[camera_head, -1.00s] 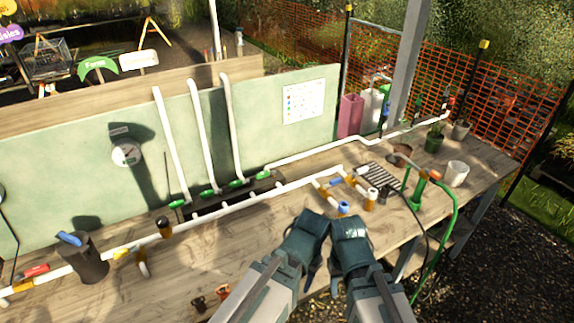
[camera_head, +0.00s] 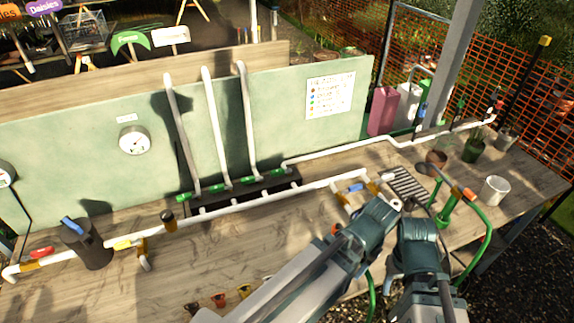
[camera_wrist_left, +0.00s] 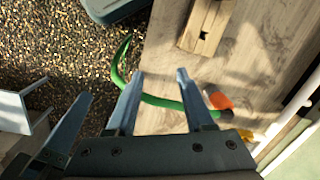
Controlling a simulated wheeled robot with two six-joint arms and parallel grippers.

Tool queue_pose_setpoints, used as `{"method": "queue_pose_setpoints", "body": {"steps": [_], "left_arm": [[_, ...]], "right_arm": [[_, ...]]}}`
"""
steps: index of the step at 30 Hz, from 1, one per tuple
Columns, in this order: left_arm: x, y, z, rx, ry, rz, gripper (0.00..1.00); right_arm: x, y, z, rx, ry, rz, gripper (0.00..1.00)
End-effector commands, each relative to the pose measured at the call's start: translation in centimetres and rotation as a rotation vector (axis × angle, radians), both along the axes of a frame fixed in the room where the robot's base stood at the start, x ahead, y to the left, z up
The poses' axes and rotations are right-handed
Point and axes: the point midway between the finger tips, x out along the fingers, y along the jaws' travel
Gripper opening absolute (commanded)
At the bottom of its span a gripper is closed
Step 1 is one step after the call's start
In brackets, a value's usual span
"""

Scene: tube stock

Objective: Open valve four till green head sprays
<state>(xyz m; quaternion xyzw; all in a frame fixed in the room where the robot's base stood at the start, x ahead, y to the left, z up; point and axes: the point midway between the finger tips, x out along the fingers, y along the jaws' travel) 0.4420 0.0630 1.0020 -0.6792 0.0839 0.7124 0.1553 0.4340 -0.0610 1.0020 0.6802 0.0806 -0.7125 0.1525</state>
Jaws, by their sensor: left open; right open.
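Several green valve handles (camera_head: 247,181) sit in a row along the back pipe, below the white riser pipes; I cannot read any valve numbers. A white front pipe (camera_head: 235,205) carries red (camera_head: 40,253), yellow (camera_head: 123,245) and blue (camera_head: 357,187) handles. A green fitting (camera_head: 449,207) with an orange connector and hose stands on the right; I cannot tell which item is the green head, and no spray shows. My left gripper (camera_head: 382,215) is open and empty near the front pipe's right end; its fingers (camera_wrist_left: 158,95) show in the wrist view. My right gripper (camera_head: 419,235) is open beside it, left of the green fitting.
A green hose (camera_head: 488,235) loops off the bench's right side and shows in the wrist view (camera_wrist_left: 160,102). A dark grate (camera_head: 408,186) and white cup (camera_head: 495,190) stand nearby. A gauge (camera_head: 134,140) and chart (camera_head: 330,95) hang on the back panel.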

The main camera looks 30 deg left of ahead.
Motion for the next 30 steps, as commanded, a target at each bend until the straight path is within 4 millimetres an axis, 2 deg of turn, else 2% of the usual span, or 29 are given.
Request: {"method": "queue_pose_setpoints", "body": {"steps": [11, 17, 20, 23, 24, 27, 30], "left_arm": [[5.6, 2.8, 2.1, -0.021, 0.01, -0.048, 0.53], [10.6, 6.7, 3.9, -0.04, 0.017, -0.097, 0.53], [13.9, 9.9, 5.2, -0.052, 0.019, -0.129, 0.53], [18.0, 14.9, 7.0, -0.069, 0.018, -0.172, 0.53], [19.6, 17.4, 7.8, -0.076, 0.017, -0.192, 0.53], [22.9, 23.9, 9.4, -0.09, 0.011, -0.246, 0.53], [24.8, 29.5, 10.6, -0.102, 0.005, -0.291, 0.53]], "right_arm": [[0.0, 0.0, 2.1, 0.001, 0.0, -0.002, 0.5], [0.0, 0.0, 4.0, 0.001, 0.0, -0.004, 0.5], [0.0, 0.0, 5.4, 0.001, 0.0, -0.005, 0.5], [0.0, 0.0, 7.2, 0.002, 0.0, -0.007, 0.5], [0.0, 0.0, 8.0, 0.002, 0.0, -0.008, 0.5], [0.0, 0.0, 9.6, 0.001, 0.001, -0.009, 0.5], [0.0, 0.0, 10.8, 0.002, 0.001, -0.011, 0.5]]}}
